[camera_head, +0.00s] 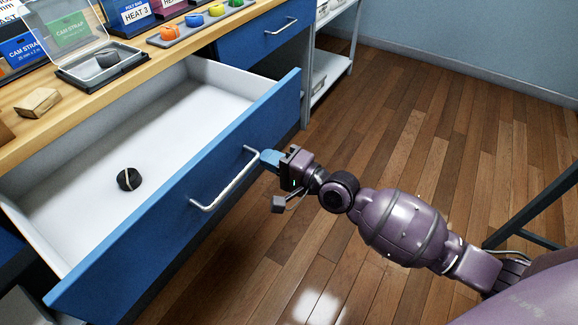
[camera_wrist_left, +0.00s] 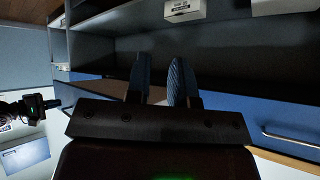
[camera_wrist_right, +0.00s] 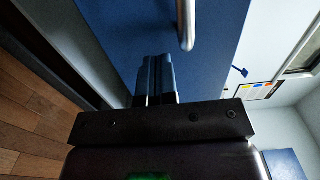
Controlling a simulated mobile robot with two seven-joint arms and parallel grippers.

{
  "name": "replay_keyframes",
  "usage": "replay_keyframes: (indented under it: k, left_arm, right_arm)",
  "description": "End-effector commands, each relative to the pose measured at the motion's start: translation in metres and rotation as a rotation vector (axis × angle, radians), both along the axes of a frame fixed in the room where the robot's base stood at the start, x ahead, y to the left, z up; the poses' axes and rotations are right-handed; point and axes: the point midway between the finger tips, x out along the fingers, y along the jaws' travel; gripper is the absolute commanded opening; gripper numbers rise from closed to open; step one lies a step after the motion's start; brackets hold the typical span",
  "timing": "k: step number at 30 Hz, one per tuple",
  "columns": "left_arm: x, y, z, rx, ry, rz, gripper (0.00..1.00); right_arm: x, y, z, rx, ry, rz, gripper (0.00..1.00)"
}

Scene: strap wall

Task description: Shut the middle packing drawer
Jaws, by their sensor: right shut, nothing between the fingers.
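The middle packing drawer stands open under the wooden bench, its blue front (camera_head: 130,238) pulled well out and its white inside showing. A metal bar handle (camera_head: 222,183) is on the front; it also shows in the right wrist view (camera_wrist_right: 188,25). A dark rolled strap (camera_head: 129,179) lies inside. My right gripper (camera_head: 264,158) is shut and empty, its blue fingertips at the drawer front by the handle's far end; I cannot tell whether they touch. In the right wrist view its fingers (camera_wrist_right: 157,78) are together. My left gripper (camera_wrist_left: 160,80) is open and empty in its wrist view.
A closed blue drawer (camera_head: 255,45) is at the right. The bench top (camera_head: 75,103) holds a clear-lidded box (camera_head: 100,68), a small wooden block (camera_head: 38,102) and a tray of coloured rolls (camera_head: 200,25). Grey shelving (camera_head: 335,55) stands behind. Wooden floor is clear in front.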

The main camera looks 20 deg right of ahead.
Motion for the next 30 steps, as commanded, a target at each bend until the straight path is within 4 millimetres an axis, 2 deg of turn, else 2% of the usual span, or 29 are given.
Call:
replay_keyframes:
  k: [6, 23, 30]
  left_arm:
    - [0.002, -0.001, 0.0, 0.002, -0.006, -0.006, 0.22]
    - [0.008, -0.002, 0.004, 0.003, -0.022, -0.01, 0.22]
    - [0.005, -0.002, 0.001, 0.005, -0.012, -0.009, 0.22]
  right_arm:
    - [0.019, 0.013, -0.001, 0.0, 0.001, 0.0, 0.0]
    - [0.024, 0.018, 0.0, -0.001, 0.001, 0.0, 0.0]
    - [0.043, 0.031, 0.0, 0.003, 0.0, 0.0, 0.0]
